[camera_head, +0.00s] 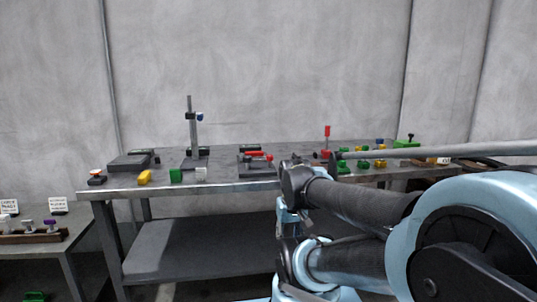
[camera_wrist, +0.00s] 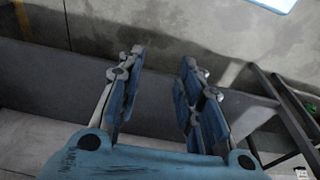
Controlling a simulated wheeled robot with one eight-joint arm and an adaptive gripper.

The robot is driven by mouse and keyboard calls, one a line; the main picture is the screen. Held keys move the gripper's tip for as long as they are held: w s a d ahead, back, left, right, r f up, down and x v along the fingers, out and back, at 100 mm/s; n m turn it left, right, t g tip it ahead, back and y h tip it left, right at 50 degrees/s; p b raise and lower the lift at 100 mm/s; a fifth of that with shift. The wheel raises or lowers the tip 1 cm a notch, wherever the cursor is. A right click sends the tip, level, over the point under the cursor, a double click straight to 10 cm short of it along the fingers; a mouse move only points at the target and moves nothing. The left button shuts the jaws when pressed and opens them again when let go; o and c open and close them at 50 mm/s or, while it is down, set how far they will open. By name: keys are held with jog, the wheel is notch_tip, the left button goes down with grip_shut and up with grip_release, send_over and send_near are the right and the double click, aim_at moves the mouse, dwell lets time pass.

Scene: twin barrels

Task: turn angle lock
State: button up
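I cannot tell for sure which item is the angle lock. A vertical post stand (camera_head: 190,130) with a dark clamp and a small blue knob stands on the metal workbench (camera_head: 225,187). A dark fixture with a red handle (camera_head: 258,155) lies to its right, and a stand with a red upright handle (camera_head: 327,132) is farther right. In the wrist view my gripper (camera_wrist: 163,58) is open, with nothing between its fingers. That view faces a grey wall and floor, and none of the bench items shows there.
Small coloured parts (camera_head: 362,163) crowd the right side, partly behind my arm. A lower side table (camera_head: 40,248) stands at left.

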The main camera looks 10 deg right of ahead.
jog(key=shift+o, duration=1)
jog(key=shift+w, duration=0.1)
jog(key=shift+o, duration=0.5)
jog(key=shift+s+r, duration=0.2)
jog(key=shift+r, duration=0.75)
notch_tip(320, 180, up, 33)
jog(key=m+g, duration=0.2)
jog(key=m, duration=0.7)
send_over(270, 162)
jog(key=f, duration=1.1)
jog(key=w+f, duration=0.1)
jog(key=f, duration=0.5)
jog(key=c, duration=1.1)
